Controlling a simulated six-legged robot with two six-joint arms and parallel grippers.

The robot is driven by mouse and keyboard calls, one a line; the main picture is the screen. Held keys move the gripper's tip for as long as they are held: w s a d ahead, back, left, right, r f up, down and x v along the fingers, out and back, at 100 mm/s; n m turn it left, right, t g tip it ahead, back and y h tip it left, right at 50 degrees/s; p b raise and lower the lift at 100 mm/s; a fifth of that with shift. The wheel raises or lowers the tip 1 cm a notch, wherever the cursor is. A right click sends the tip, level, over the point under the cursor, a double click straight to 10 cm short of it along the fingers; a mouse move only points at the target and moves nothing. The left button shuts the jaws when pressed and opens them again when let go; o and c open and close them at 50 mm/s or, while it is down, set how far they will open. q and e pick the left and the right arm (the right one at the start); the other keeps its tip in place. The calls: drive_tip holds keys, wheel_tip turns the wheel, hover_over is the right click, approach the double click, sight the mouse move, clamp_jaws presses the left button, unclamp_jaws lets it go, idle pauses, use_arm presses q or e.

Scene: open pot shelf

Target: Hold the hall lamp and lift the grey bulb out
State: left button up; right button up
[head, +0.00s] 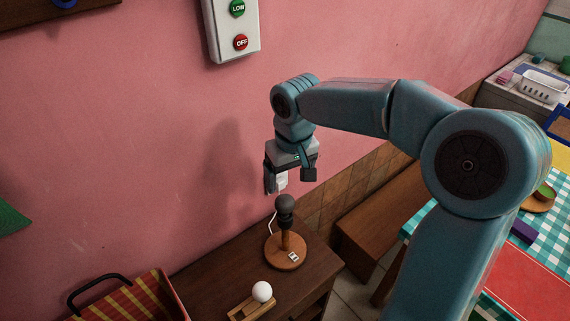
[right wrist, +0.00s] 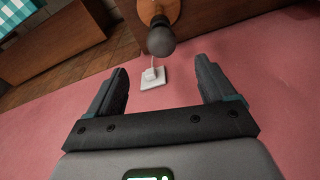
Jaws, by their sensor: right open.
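The hall lamp (head: 287,254) stands upright on the dark wooden cabinet, with a round wooden base and a short post. The grey bulb (head: 285,202) sits on top of the post; it also shows in the right wrist view (right wrist: 161,38), ahead of the fingers and near the middle. My right gripper (head: 276,184) is open and empty, above the grey bulb and a little to its left in the head view, apart from it. My left gripper is not in view. A white bulb (head: 262,291) rests on a small wooden holder (head: 243,311) in front of the lamp.
The cabinet top (head: 218,271) has some bare room left of the lamp. A striped basket (head: 142,298) stands at the lower left. The pink wall (head: 150,150) is close behind, with a white switch box (head: 232,30). A white wall socket (right wrist: 152,78) shows in the right wrist view.

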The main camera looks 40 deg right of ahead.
sight(285, 199)
drive_tip(key=f, duration=0.4)
drive_tip(key=w+f+b, duration=0.1)
drive_tip(key=f, duration=0.1)
drive_tip(key=shift+w+f, duration=0.1)
drive_tip(key=shift+f, duration=0.3)
drive_tip(key=f+b, duration=0.1)
drive_tip(key=f, duration=0.1)
drive_tip(key=f+b, duration=0.3)
drive_tip(key=shift+d+f, duration=0.25)
drive_tip(key=shift+f, duration=0.1)
drive_tip(key=shift+w+a+f, duration=0.15)
drive_tip(key=shift+w+f, duration=0.3)
drive_tip(key=shift+f, duration=0.1)
drive_tip(key=shift+s+r, duration=0.1)
drive_tip(key=shift+s, duration=0.15)
drive_tip(key=shift+w, duration=0.2)
drive_tip(key=c, duration=0.8)
drive_tip(key=o, duration=0.8)
drive_tip(key=shift+s, duration=0.1)
